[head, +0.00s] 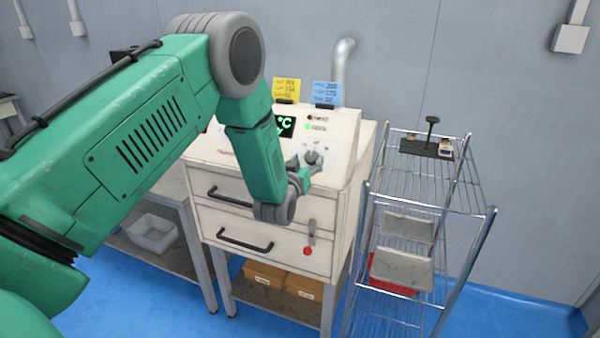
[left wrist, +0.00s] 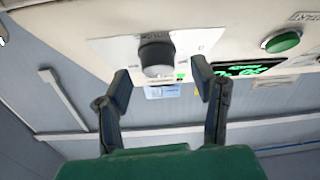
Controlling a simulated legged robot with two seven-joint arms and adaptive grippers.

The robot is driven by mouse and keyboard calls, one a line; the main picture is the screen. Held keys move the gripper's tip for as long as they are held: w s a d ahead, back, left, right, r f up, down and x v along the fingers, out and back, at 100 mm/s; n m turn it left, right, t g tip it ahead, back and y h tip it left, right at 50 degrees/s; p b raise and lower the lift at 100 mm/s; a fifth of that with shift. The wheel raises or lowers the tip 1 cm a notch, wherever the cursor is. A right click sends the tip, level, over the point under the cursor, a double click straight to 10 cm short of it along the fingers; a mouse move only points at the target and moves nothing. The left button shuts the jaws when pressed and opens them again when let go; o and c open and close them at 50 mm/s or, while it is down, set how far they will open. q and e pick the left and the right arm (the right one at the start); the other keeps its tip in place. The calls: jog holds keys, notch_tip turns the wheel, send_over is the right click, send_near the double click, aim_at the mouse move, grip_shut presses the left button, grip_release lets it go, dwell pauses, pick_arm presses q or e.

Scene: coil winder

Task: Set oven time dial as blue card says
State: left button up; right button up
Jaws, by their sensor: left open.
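The oven (head: 270,228) is a cream cabinet with a sloped control panel. Its grey dial (head: 312,157) sits on a white plate at the panel's right; in the left wrist view the dial (left wrist: 155,55) is dark and round. The blue card (head: 327,95) stands on top of the oven, beside a yellow card (head: 286,90); the blue card's small writing is hard to read. My left gripper (head: 308,172) is at the dial in the head view. In the left wrist view its open fingers (left wrist: 161,82) are on either side of the dial, apart from it. My right gripper is not in view.
A green-lit display (head: 286,126) is partly hidden by my left arm. A wire rack (head: 428,190) with trays stands right of the oven. Two black drawer handles (head: 245,242) stick out at the oven's front. A grey bin (head: 152,234) sits at the left.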

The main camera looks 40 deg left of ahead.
pick_arm(q)
jog(key=v, duration=1)
jog(key=w+a+m+h, duration=0.1)
jog(key=w, duration=0.2)
jog(key=w+a+m+h, duration=0.1)
jog(key=w+m, duration=0.1)
jog(key=w, duration=0.2)
jog(key=w+a+m+h, duration=0.1)
jog(key=w+m, duration=0.1)
jog(key=w, duration=0.2)
jog(key=shift+a+f+t, duration=0.1)
jog(key=shift+a+t, duration=0.2)
jog(key=shift+w, duration=0.2)
jog(key=shift+w+d, duration=0.1)
jog(key=shift+d, duration=0.1)
jog(key=c, duration=1.1)
